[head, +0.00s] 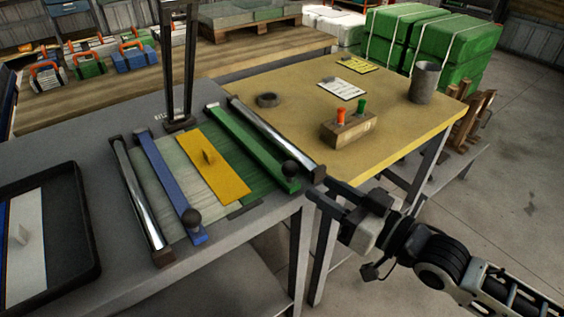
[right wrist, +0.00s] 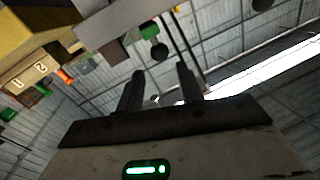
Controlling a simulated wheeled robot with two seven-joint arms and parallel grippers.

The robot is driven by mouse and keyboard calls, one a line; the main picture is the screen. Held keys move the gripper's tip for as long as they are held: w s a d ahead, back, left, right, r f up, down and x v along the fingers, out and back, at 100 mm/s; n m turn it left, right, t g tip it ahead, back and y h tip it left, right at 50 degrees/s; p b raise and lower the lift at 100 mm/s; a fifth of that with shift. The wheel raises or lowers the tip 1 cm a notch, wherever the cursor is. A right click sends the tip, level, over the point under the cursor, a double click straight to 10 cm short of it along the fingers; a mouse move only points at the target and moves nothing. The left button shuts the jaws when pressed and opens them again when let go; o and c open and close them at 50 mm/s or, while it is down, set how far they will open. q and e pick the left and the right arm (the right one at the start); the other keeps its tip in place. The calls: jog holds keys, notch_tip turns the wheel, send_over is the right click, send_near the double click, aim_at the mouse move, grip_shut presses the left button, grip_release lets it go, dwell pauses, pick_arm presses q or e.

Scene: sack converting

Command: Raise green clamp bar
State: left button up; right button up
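The green clamp bar (head: 245,143) lies along the right side of the sack bed on the grey table, with a black ball knob (head: 291,169) at its near end. My right gripper (head: 318,187) is open and empty, just right of the knob and apart from it. In the right wrist view its two fingers (right wrist: 160,70) are spread. The knob (right wrist: 158,52) and the green bar's end (right wrist: 148,29) show beyond the gap between them. A blue clamp bar (head: 168,182) lies left, with a yellow plate (head: 212,166) between the bars. My left gripper is out of view.
Metal rollers (head: 140,200) flank the bed, and a dark upright frame (head: 178,70) stands behind it. A black tray (head: 82,240) is at left. The yellow table (head: 290,130) holds a wooden block (head: 350,130) with orange and green pegs and a grey cup (head: 424,82).

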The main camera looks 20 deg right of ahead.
aim_at(282, 176)
jog(key=x, duration=1.1)
jog(key=shift+c, duration=0.4)
